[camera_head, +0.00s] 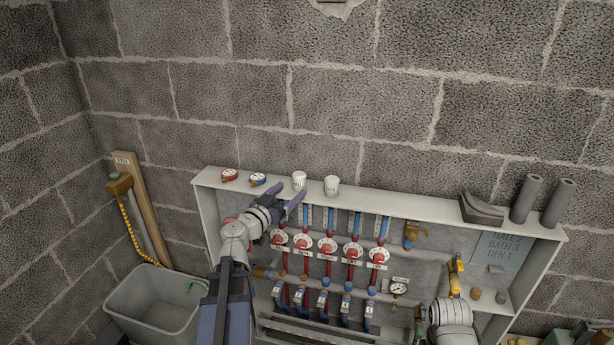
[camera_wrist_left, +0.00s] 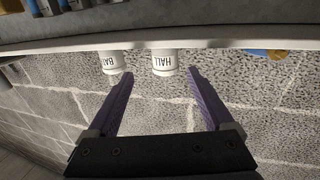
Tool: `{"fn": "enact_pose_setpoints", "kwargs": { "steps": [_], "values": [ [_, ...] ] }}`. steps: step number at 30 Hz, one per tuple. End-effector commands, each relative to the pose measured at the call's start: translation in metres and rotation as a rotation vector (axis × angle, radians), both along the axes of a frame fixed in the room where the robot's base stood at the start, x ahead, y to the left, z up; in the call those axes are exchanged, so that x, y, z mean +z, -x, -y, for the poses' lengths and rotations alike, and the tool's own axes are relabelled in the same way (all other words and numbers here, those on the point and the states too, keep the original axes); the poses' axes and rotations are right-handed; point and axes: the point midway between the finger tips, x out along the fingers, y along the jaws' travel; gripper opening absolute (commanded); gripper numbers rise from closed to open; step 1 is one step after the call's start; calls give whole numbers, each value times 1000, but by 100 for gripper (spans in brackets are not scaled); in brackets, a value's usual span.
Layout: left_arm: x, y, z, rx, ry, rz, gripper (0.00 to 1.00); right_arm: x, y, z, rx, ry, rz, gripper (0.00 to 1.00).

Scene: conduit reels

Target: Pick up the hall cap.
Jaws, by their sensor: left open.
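The hall cap (camera_head: 299,181) is a small white cup-shaped cap on the cabinet's top ledge. In the left wrist view its HALL lettering shows on the cap (camera_wrist_left: 164,62). A second white cap (camera_head: 331,186) stands to its right; its partly visible label starts with BA in the left wrist view (camera_wrist_left: 111,63). My left gripper (camera_head: 293,190) is open and empty, its purple fingers pointing toward the hall cap. My right gripper's fingers do not show.
A red gauge (camera_head: 229,175) and a blue gauge (camera_head: 257,179) lie on the ledge (camera_head: 400,204) left of the caps. A dark curved piece (camera_head: 481,209) and two grey tubes (camera_head: 525,198) are at its right. Pipes and red valves fill the cabinet below. A block wall stands behind.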

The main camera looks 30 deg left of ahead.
Motion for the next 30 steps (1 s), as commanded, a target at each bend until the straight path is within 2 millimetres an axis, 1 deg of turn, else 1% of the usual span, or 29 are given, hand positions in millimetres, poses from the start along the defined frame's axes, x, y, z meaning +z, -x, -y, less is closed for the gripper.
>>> {"fn": "enact_pose_setpoints", "kwargs": {
  "steps": [1,5,13,17,20,26,30],
  "values": [
    [1,1,-4,10,-2,5,86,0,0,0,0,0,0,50],
    [1,0,-5,13,-3,7,86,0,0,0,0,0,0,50],
    [2,-25,-5,9,-2,6,86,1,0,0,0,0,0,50],
    [2,-26,-4,10,-2,5,86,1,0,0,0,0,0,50],
    [4,-31,-5,9,-2,5,86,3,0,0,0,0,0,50],
    [12,-57,-9,8,-2,5,86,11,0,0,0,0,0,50],
    [10,-75,-8,8,-2,5,86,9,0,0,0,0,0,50]
  ]
}}
